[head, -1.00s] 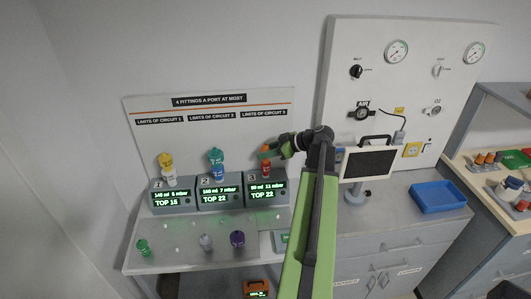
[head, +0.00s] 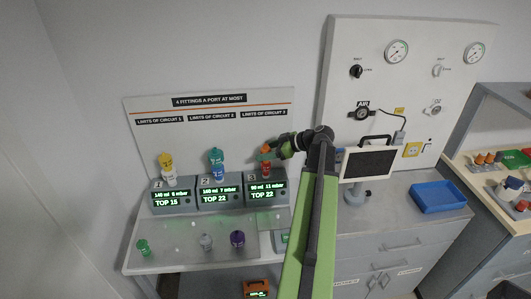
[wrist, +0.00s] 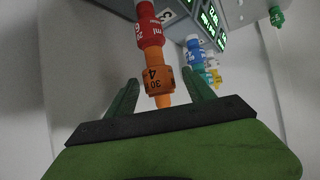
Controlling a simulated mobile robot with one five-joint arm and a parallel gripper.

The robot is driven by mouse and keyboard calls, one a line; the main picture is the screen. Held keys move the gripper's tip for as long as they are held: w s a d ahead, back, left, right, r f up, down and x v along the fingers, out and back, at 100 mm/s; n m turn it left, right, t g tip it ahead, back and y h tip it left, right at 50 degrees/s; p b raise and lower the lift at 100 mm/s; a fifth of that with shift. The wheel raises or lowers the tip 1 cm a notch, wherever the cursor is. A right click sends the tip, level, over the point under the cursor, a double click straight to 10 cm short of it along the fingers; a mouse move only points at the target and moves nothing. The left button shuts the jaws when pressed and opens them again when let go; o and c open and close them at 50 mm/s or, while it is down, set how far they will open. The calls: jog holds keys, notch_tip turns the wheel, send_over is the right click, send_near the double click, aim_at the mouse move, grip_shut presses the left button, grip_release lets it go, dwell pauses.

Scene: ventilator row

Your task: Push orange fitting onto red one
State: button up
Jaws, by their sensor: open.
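The red fitting (head: 266,171) stands upright on the port of ventilator 3. The orange fitting (head: 265,151) sits on top of it, in line with it. In the wrist view, which is turned over, the red fitting (wrist: 149,25) is at the top and the orange fitting (wrist: 157,80) meets its end with no gap that I can see. My gripper (wrist: 161,78) is open, with one green finger on each side of the orange fitting and space beside it. In the head view my gripper (head: 277,148) is just right of the orange fitting.
Ventilator 1 bears a yellow and white stack (head: 167,166); ventilator 2 bears a teal and blue stack (head: 217,162). Green (head: 143,247), grey (head: 206,242) and purple (head: 237,239) fittings stand on the front shelf. A monitor (head: 367,163) and blue tray (head: 438,197) are to the right.

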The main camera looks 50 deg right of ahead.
aim_at(270, 150)
jog(key=p+v, duration=0.3)
jog(key=v, duration=0.3)
jog(key=shift+s+d+r+p, duration=0.1)
jog(key=shift+s+r+p, duration=0.15)
jog(key=shift+r+p, duration=0.1)
jog(key=shift+s+d, duration=0.15)
jog(key=shift+s, duration=0.25)
